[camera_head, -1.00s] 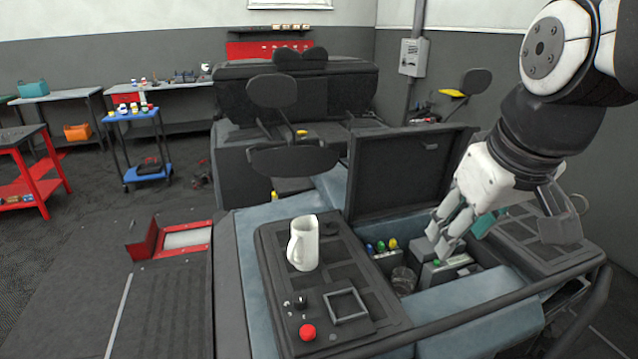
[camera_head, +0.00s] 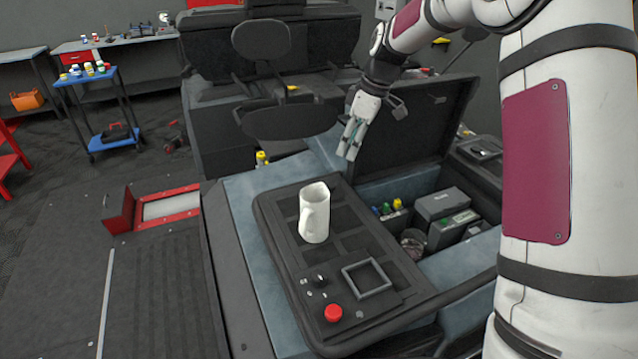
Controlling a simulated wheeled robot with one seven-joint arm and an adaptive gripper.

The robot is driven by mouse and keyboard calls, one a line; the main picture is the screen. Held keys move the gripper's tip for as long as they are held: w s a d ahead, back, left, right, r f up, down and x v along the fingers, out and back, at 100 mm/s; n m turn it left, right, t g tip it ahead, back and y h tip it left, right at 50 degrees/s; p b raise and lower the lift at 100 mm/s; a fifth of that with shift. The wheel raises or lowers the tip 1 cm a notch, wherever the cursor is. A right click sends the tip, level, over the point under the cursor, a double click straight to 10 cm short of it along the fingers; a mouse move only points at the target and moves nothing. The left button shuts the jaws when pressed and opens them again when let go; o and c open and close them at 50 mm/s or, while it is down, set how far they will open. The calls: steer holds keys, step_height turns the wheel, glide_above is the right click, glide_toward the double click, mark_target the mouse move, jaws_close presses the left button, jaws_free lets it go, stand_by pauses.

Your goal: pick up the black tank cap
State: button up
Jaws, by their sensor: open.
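My gripper (camera_head: 349,150) hangs in the air near the raised black lid, its fingers pointing down, apart and empty. It is up and to the left of the open compartment and behind the white mug in the picture. I cannot pick out the black tank cap with certainty. A small black round knob-like piece (camera_head: 320,280) sits on the console's dark top, in front of the mug and behind the red button; I cannot tell whether it is the cap.
The open compartment holds bottles with coloured caps (camera_head: 386,208), grey boxes (camera_head: 443,204) and a clear jar (camera_head: 413,242). The raised lid (camera_head: 418,130) stands behind.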

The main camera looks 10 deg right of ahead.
steer(key=b, duration=0.2)
glide_above(332, 185)
steer(key=s+d, duration=0.1)
steer(key=d, duration=0.1)
steer(key=x, duration=0.2)
steer(key=d+x, duration=0.1)
steer(key=x, duration=0.2)
steer(key=s+x, duration=0.1)
steer(key=x, duration=0.2)
steer(key=shift+s+d+f, duration=0.1)
steer(key=shift+d+f, duration=0.15)
steer(key=shift+f, duration=0.2)
steer(key=shift+a+b+x, duration=0.1)
steer(key=shift+b+x, duration=0.25)
steer(key=shift+x, duration=0.95)
steer(key=shift+a+b+x, duration=0.15)
steer(key=shift+b+x, duration=0.15)
steer(key=shift+x, duration=1)
steer(key=shift+r, duration=0.15)
steer(key=c, duration=1)
